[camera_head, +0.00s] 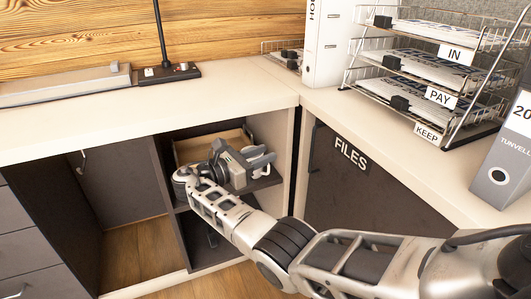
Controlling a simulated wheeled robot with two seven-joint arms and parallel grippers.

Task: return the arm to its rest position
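My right arm (290,245) reaches in from the lower right across the front of the desk. Its gripper (265,160) is in front of the open shelf compartment under the desk corner, with its fingers pointing right. The fingers look apart, with nothing seen between them. My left gripper and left arm are not in view.
The cream desktop (230,88) runs along the back and right, its edge above my gripper. A wooden box (190,150) sits in the shelf behind it. A dark FILES door (365,190) is to the right. Wire trays (450,75) and a grey binder (505,160) stand on the desk.

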